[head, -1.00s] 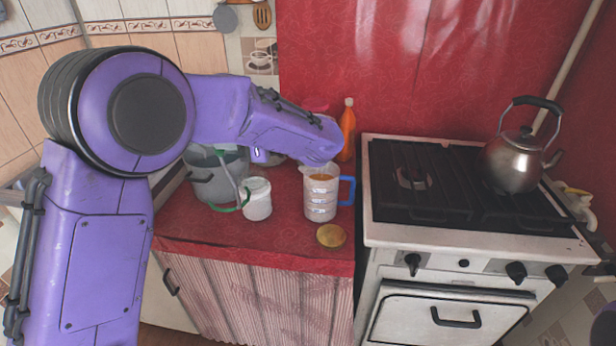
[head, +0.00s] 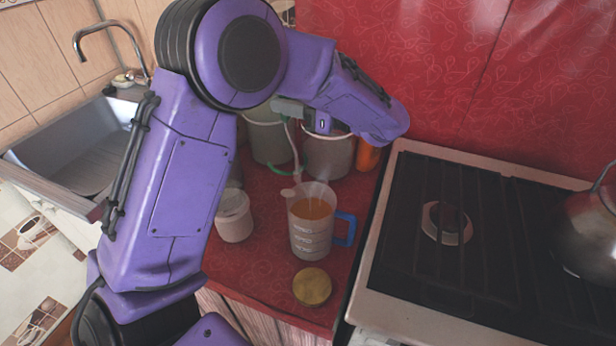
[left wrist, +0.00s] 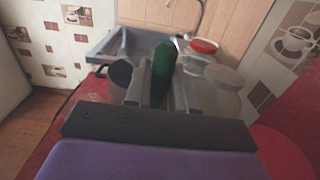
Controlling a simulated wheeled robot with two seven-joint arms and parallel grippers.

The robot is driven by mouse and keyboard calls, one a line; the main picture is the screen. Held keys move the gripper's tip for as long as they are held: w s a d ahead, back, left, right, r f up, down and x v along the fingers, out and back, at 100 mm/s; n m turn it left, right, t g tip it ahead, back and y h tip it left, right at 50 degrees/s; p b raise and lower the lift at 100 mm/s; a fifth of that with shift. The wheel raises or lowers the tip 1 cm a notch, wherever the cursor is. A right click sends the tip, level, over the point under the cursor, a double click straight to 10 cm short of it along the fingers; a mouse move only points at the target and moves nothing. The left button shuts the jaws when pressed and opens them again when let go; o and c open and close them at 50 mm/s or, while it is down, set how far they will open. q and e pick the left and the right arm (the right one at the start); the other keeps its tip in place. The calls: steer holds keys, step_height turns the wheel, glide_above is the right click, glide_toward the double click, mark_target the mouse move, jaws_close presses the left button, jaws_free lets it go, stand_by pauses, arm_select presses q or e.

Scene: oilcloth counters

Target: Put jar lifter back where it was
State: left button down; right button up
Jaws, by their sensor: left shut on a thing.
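My left gripper (head: 288,110) reaches in over the back of the red counter, with its fingers partly hidden by my arm. It is shut on the jar lifter (head: 291,142), whose pale rod hangs down in front of the pots and ends in a curved green part. In the left wrist view, the jar lifter's dark green grip (left wrist: 161,75) stands between the two fingers (left wrist: 158,88). I cannot tell whether the lower end touches anything. My right gripper is not in view.
A measuring jug (head: 311,240) of orange liquid, a white jar (head: 234,218) and a yellow lid (head: 312,288) stand in front. Two pots, one green-grey (head: 268,148), one grey (head: 328,160), are behind. The sink (head: 70,150) is left, the stove (head: 450,220) right.

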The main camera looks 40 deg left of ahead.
arm_select(q)
step_height(320, 180, down, 2)
steer(key=shift+s+f, duration=0.1)
step_height(320, 180, down, 10)
steer(key=b, duration=0.2)
steer(key=shift+w+d+f, duration=0.15)
steer(key=shift+w+d, duration=0.05)
steer(key=shift+d, duration=0.05)
steer(key=shift+f, duration=0.2)
steer(key=c, duration=0.9)
jaws_free()
steer(key=shift+c, duration=0.2)
steer(key=b+v, duration=0.2)
steer(key=v, duration=1)
steer(key=shift+r+b, duration=0.3)
